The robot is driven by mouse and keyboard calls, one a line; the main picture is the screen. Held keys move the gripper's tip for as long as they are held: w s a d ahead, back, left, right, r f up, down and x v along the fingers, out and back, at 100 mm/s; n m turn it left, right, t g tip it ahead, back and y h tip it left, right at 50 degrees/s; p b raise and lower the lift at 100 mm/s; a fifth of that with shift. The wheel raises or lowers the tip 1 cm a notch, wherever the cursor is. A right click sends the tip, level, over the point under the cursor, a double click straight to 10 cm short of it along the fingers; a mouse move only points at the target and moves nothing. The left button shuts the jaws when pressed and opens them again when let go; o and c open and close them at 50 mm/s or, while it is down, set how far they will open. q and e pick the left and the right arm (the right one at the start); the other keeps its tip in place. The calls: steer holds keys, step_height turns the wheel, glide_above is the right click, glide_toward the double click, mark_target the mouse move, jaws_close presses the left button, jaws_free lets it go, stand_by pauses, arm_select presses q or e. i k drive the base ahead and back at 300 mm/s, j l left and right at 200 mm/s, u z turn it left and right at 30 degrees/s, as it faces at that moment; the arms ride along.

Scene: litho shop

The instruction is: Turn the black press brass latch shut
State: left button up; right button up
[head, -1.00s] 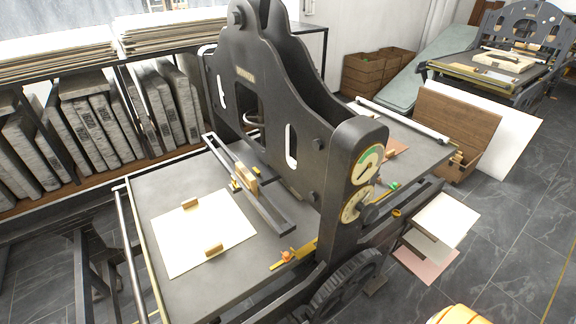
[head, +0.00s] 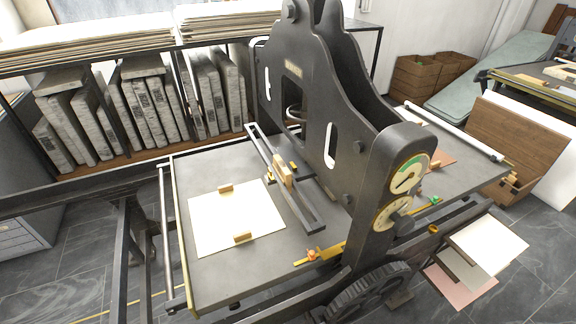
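The black press (head: 315,85) stands in the middle of the head view, with a tall dark frame over a flat grey bed (head: 215,285). A brass piece with an orange-red knob (head: 312,254) lies along the bed's front right edge, by the dial post. Another brass strip with a green knob (head: 434,198) sits on the far side of the post. I cannot tell which of these is the latch, or whether it is turned shut. Neither of my grippers is in view.
A cream sheet (head: 225,215) with two small wooden blocks lies on the bed. Two dials (head: 408,174) face forward on the post. A gear wheel (head: 370,290) and paper trays (head: 485,243) stick out at right. Shelves of wrapped stones (head: 150,105) stand behind.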

mark_target(270, 175)
steer(key=i+l, duration=0.1)
steer(key=l, duration=0.35)
steer(key=i+l+z, duration=0.1)
steer(key=l, duration=0.35)
steer(key=i+l, duration=0.1)
steer(key=l, duration=0.35)
steer(key=i+l+z, duration=0.1)
steer(key=l, duration=0.35)
